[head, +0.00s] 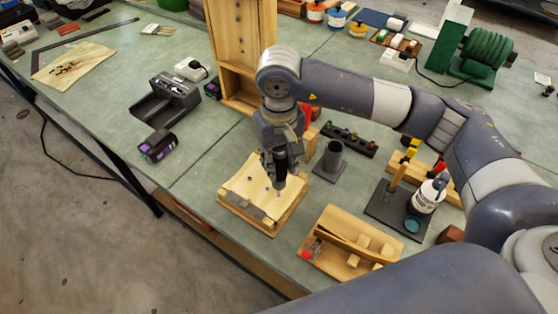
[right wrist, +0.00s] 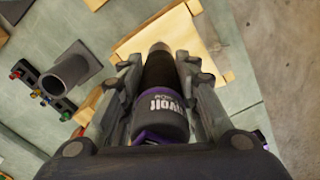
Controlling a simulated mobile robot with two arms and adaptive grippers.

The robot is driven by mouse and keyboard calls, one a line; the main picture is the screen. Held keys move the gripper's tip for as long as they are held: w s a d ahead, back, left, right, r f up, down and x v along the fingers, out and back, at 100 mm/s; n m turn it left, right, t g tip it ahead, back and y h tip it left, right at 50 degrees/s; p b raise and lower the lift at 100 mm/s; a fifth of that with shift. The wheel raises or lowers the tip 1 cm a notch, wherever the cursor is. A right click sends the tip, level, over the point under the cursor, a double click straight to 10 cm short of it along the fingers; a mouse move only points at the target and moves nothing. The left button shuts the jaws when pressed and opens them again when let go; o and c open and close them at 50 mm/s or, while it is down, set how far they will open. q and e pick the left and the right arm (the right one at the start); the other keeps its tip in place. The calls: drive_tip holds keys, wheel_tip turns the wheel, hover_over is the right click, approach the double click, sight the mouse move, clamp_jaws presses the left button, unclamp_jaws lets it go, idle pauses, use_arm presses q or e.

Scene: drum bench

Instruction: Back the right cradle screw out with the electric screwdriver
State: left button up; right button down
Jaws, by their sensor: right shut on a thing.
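My right gripper (head: 280,165) is shut on the electric screwdriver, a black and purple tool. In the right wrist view the screwdriver (right wrist: 160,100) lies between the two fingers of my right gripper (right wrist: 165,85). Its nose points down at the wooden cradle (head: 236,213), a light board with a grey metal piece along its front edge. The tip is over the right part of the cradle. I cannot tell whether it touches a screw, and the right cradle screw is hidden or too small to make out. My left gripper is not in view.
A grey cylinder holder (head: 329,160) stands right of the cradle. A wooden tray (head: 338,222) with blocks is at the front right. A dark stand with a white bottle (head: 428,196) is farther right. A tall wooden box (head: 238,50) rises behind. A black charger (head: 166,100) sits left.

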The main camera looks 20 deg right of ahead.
drive_tip(key=shift+f+b, duration=0.2)
drive_tip(key=shift+b, duration=0.8)
idle(1.1)
drive_tip(key=shift+s+b, duration=0.25)
drive_tip(key=shift+b, duration=0.55)
idle(1.3)
drive_tip(key=shift+r, duration=0.1)
drive_tip(key=shift+w+r, duration=0.25)
drive_tip(key=shift+r, duration=1.3)
